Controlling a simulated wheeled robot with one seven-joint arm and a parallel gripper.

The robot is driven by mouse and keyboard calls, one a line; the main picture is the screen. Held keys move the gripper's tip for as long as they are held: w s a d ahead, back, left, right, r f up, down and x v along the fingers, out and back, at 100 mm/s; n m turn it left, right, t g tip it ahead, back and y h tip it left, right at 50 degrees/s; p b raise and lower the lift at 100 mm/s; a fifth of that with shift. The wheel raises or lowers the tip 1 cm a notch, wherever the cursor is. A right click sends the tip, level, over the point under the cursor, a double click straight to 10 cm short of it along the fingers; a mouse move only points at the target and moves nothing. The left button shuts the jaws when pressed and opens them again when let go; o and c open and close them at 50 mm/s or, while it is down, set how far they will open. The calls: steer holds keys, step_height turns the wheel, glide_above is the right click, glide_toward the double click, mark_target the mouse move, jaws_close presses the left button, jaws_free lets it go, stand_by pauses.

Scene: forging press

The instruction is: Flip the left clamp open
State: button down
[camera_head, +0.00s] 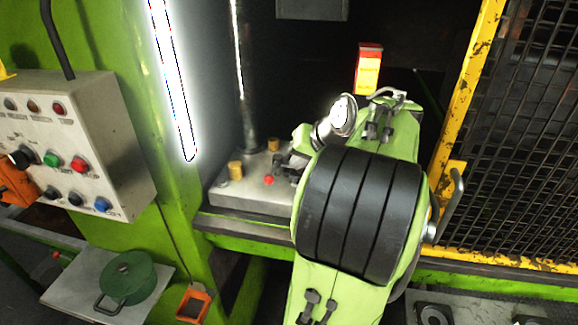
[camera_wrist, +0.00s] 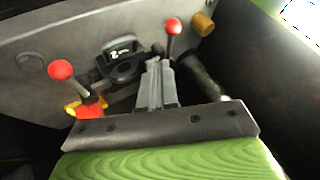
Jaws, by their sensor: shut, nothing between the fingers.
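My gripper (camera_wrist: 155,68) is shut and empty in the wrist view, its narrow grey fingers together over the middle of a grey metal block (camera_wrist: 25,35). A red ball knob on a thin stem (camera_wrist: 61,70) stands to the left of the fingers, above a red and yellow part (camera_wrist: 88,107). A second red ball knob (camera_wrist: 172,26) shows just beyond the fingertips; its stem runs down close to them, and I cannot tell whether they touch. A red knob (camera_head: 268,180) also shows in the head view. I cannot tell which knob belongs to the left clamp. My arm hides the fingers there.
The block stands on the press bed (camera_head: 228,200), with a brass peg (camera_head: 235,170) on it. A green press column (camera_head: 180,200) and control box (camera_head: 75,135) are at left. A yellow-framed mesh guard (camera_head: 465,90) is at right.

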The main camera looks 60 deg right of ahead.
mark_target(272, 175)
steer(key=b+x, duration=0.1)
steer(key=x, duration=0.8)
steer(key=shift+a, duration=0.1)
steer(key=shift+w+a+m+h+b, duration=0.3)
steer(key=shift+a+m+h+b, duration=0.1)
steer(key=shift+m+b, duration=0.2)
steer(key=shift+w+a+m+g+h+b, duration=0.35)
steer(key=shift+w+m+h, duration=0.2)
steer(key=shift+m, duration=0.25)
steer(key=w+m+h, duration=0.1)
steer(key=w+a+m+g+b, duration=0.1)
steer(key=m, duration=0.1)
steer(key=shift+w+m+g+h, duration=0.2)
steer(key=shift+m+g+h, duration=0.05)
steer(key=shift+m+h, duration=0.1)
steer(key=w+m+g, duration=0.1)
steer(key=w+m+h, duration=0.1)
steer(key=m, duration=0.1)
steer(key=shift+w+a+r+g+p, duration=0.1)
steer(key=shift+w+a+g+p, duration=0.05)
steer(key=shift+g+p, duration=0.25)
steer(key=shift+w+d+m+g+h+p, duration=0.1)
steer(key=shift+w+m+g+h+p, duration=0.15)
steer(key=shift+w+m+g+p, duration=0.45)
steer(key=shift+w+d+m+g+h+p, duration=0.1)
steer(key=shift+w+m+g+h+p, duration=0.25)
steer(key=shift+m, duration=0.6)
steer(key=shift+s, duration=0.15)
